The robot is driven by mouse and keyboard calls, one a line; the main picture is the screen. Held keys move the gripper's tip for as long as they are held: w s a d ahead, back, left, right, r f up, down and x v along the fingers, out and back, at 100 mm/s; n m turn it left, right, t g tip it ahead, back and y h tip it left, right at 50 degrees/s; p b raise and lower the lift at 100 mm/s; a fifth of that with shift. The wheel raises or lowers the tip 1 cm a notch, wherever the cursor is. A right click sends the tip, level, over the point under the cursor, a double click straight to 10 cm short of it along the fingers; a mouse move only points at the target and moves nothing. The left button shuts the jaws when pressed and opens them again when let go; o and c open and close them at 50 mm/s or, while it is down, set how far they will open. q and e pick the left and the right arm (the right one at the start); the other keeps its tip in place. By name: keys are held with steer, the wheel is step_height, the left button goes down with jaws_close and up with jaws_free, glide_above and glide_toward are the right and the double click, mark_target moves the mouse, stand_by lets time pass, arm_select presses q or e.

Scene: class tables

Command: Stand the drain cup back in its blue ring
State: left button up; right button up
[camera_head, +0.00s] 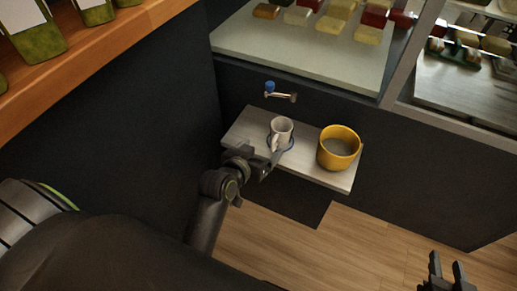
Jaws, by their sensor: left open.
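The white drain cup (285,128) stands on the small wall shelf (241,127), looking upright. The blue ring (291,146) shows around the cup's base; I cannot tell whether the cup is fully seated in it. The cup's handle points toward the front. My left gripper (274,158) is open, just in front of the cup near its handle, and hides part of the ring's front; whether it touches the cup is unclear. My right gripper (446,272) is open and empty at the bottom right, away from the shelf.
A yellow pot (338,149) stands on the shelf to the right of the cup. A tap with a blue knob (270,87) sticks out of the wall above. A glass display of food is higher up. A wooden counter (93,62) is at the upper left.

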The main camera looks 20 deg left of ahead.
arm_select(q)
steer(key=s+a+r+y, duration=0.1)
steer(key=s+a, duration=0.3)
steer(key=s, duration=0.3)
steer(key=s+a+r+n+y, duration=0.1)
steer(key=s+a, duration=0.3)
steer(key=s, duration=0.4)
steer(key=shift+s+r+g, duration=0.3)
steer(key=shift+r, duration=0.4)
arm_select(e)
steer(key=shift+s+a+f+g, duration=0.1)
steer(key=shift+s+f+g, duration=0.25)
steer(key=shift+f, duration=0.2)
arm_select(q)
steer(key=shift+a, duration=0.1)
arm_select(e)
steer(key=shift+w, duration=0.1)
